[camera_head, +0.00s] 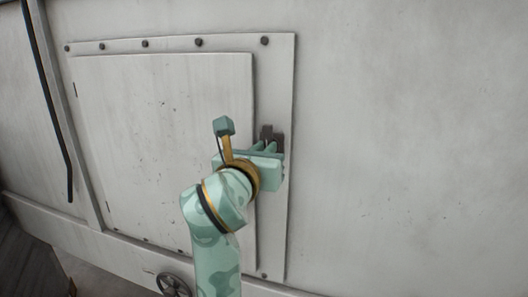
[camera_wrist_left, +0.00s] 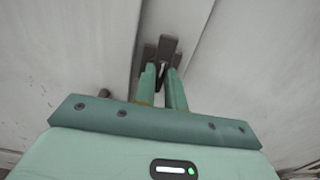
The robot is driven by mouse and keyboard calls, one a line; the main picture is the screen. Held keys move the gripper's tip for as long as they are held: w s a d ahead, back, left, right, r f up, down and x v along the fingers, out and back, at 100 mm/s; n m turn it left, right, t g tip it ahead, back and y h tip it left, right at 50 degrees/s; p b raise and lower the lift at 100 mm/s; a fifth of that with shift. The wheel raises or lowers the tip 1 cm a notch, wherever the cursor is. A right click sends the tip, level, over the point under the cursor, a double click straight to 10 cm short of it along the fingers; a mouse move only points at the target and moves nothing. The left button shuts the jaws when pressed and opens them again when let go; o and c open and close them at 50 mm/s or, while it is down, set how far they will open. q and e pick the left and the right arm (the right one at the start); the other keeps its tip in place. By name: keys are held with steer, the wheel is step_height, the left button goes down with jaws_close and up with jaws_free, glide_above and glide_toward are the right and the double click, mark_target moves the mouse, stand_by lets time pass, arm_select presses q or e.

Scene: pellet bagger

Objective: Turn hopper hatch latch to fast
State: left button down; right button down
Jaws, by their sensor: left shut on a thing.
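The hopper hatch (camera_head: 165,130) is a pale, worn panel lying flat in its bolted frame. The latch (camera_head: 272,134) is a small dark brown metal piece at the hatch's right edge. My left gripper (camera_head: 270,147) reaches it from below and in front, and hides its lower part. In the left wrist view the latch (camera_wrist_left: 168,45) stands beyond the fingertips, across the seam between hatch and frame. My left gripper (camera_wrist_left: 162,70) is shut on part of the latch there. My right gripper is not in view.
A dark bar (camera_head: 50,110) runs down the wall left of the hatch. A small dark handwheel (camera_head: 174,286) sits below the hatch. Bolt heads line the frame's top edge. The wall (camera_head: 420,140) to the right is bare.

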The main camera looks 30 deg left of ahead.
arm_select(q)
steer(key=shift+a+f+n+b, duration=0.15)
steer(key=shift+n+b, duration=3.9)
steer(key=shift+n, duration=0.35)
steer(key=shift+a+f+n+b, duration=0.1)
steer(key=shift+f+n+b, duration=0.05)
steer(key=shift+n+b, duration=4.05)
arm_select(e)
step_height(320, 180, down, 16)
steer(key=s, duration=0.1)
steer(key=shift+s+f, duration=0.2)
arm_select(q)
steer(key=shift+n, duration=0.3)
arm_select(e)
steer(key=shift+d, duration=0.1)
arm_select(q)
steer(key=c, duration=1.5)
jaws_free()
steer(key=shift+o, duration=0.2)
